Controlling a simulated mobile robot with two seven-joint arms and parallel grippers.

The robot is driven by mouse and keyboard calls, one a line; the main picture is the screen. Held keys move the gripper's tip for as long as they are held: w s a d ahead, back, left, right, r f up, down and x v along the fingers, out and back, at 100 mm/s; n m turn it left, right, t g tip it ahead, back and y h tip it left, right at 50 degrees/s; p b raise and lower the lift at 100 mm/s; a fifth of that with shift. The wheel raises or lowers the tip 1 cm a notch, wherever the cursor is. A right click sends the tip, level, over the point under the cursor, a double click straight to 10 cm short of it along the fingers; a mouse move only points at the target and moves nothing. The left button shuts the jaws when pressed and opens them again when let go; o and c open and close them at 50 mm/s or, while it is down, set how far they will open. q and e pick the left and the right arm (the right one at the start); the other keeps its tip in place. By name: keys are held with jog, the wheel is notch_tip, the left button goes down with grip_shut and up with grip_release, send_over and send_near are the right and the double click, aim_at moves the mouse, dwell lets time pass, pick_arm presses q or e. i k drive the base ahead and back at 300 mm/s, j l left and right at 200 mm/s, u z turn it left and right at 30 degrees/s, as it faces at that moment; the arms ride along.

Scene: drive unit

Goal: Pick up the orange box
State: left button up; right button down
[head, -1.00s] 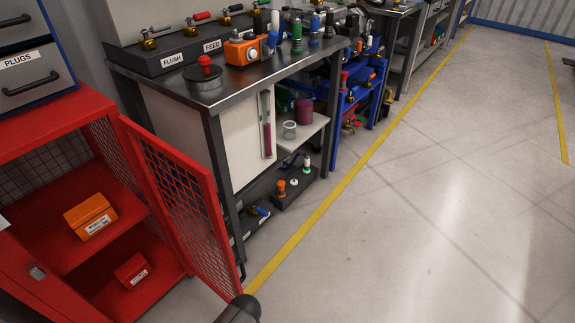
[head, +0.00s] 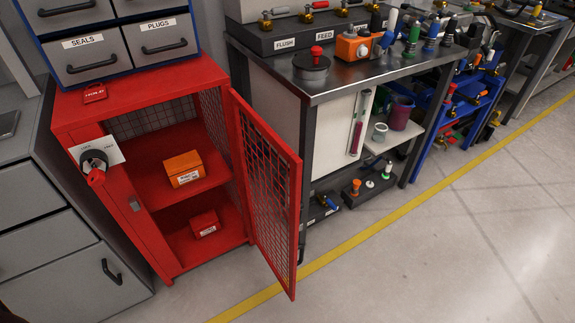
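The orange box (head: 184,168) has a white label on its front. It sits on the upper shelf inside the red mesh cabinet (head: 148,226). The cabinet's mesh door (head: 268,190) stands open, swung out to the right. A smaller red box (head: 204,223) with a white label lies on the cabinet floor below the shelf. Neither of my grippers shows in the head view.
A steel workbench (head: 345,78) with valves stands right of the cabinet door. Grey drawers (head: 40,238) stand to the left. Labelled drawers (head: 92,60) sit above the cabinet. The floor in front is clear, crossed by a yellow line (head: 370,228).

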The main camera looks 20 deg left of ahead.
aim_at(183, 170)
jog(key=i+l, duration=0.75)
jog(key=l, duration=0.15)
jog(key=i+l+u, duration=0.15)
jog(key=u, duration=0.25)
jog(key=i+l+u, duration=0.1)
jog(key=u, duration=0.3)
jog(key=l+u, duration=0.45)
jog(key=j+u, duration=0.1)
jog(key=u, duration=0.9)
jog(key=i+l, duration=0.05)
